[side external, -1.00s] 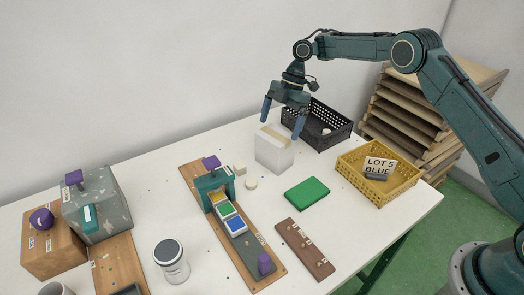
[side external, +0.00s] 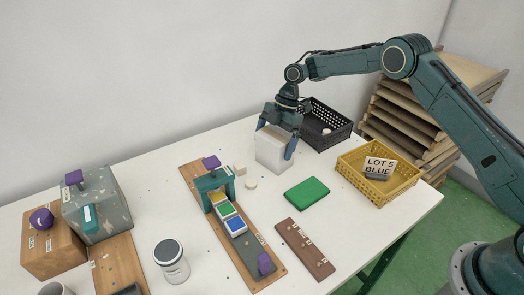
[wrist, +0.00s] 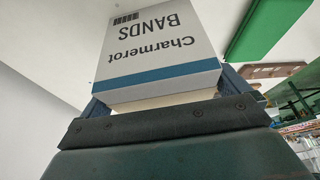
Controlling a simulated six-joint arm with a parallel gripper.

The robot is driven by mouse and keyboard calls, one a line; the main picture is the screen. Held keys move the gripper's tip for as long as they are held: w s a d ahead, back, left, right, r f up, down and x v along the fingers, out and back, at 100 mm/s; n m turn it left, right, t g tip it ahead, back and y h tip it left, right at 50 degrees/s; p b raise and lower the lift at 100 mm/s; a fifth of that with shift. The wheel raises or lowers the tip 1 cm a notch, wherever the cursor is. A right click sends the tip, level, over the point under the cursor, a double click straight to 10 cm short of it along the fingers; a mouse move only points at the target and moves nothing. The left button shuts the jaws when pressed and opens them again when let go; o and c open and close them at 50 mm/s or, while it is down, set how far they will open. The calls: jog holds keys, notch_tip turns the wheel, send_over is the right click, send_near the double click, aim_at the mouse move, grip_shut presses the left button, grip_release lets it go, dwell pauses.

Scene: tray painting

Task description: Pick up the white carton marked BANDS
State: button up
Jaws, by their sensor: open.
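The white carton (side external: 270,152) stands upright on the white table, toward the back beside the black crate. The jaws are open. In the wrist view the carton's near end sits between the fingers; whether either finger touches it I cannot tell.
A black crate (side external: 343,134) stands close behind and right of the carton. A green block (side external: 307,193) lies in front, and a yellow crate (side external: 402,189) marked "LOT 5 BLUE" stands at right. A wooden board with a teal arch (side external: 214,181) is at left.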

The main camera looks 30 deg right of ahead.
jog(key=shift+a+f, duration=0.2)
jog(key=shift+f, duration=0.2)
jog(key=c, duration=0.9)
jog(key=shift+r, duration=0.15)
jog(key=shift+r, duration=4.9)
